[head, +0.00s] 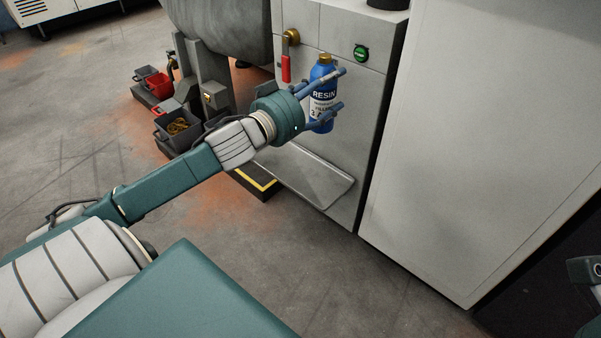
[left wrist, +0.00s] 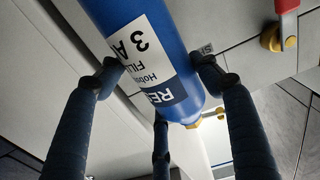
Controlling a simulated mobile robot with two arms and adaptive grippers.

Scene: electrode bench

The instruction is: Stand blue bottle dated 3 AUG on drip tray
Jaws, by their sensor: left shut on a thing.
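The blue bottle (head: 322,112) has a gold cap and a white label reading RESIN. It is held upright in the air above the drip tray (head: 318,186). In the left wrist view the bottle (left wrist: 188,52) appears cap downward, and its label shows "3 A", the rest cut off. My left gripper (head: 338,88) is shut on the bottle's body, its fingers around the sides; they also show in the left wrist view (left wrist: 158,68). The drip tray is a flat, bare, pale grey shelf low on the cabinet front.
A red-handled tap (head: 286,66) and a green button (head: 361,53) are on the cabinet front (head: 355,110) near the bottle. A large pale cabinet (head: 460,140) stands to the right. Red and grey bins (head: 178,124) stand on the floor at left.

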